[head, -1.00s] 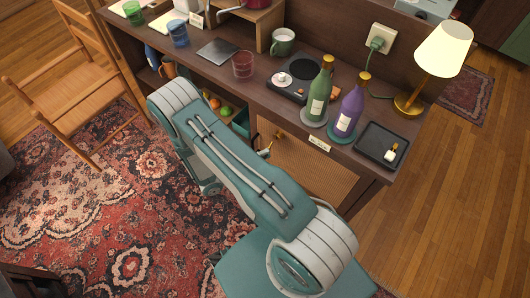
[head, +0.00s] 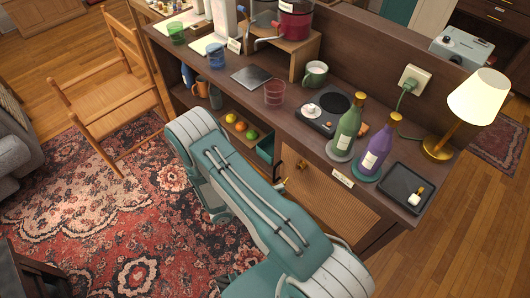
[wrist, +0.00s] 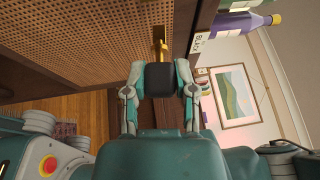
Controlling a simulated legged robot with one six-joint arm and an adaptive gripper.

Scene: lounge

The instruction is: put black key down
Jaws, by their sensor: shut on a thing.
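In the wrist view the black key (wrist: 160,78) has a dark, blocky head between my gripper's two fingers (wrist: 160,82). My gripper is shut on it. In the head view my arm hides most of the gripper, and small gold pieces (head: 301,164) show by the cabinet front.
The sideboard's cane-panelled door (head: 331,205) faces my gripper. On its top stand a green bottle (head: 347,134), a purple bottle (head: 374,153), a black tray (head: 391,197) with a small white-and-gold item, and a lamp (head: 478,98). Fruit (head: 239,126) lies on an open shelf.

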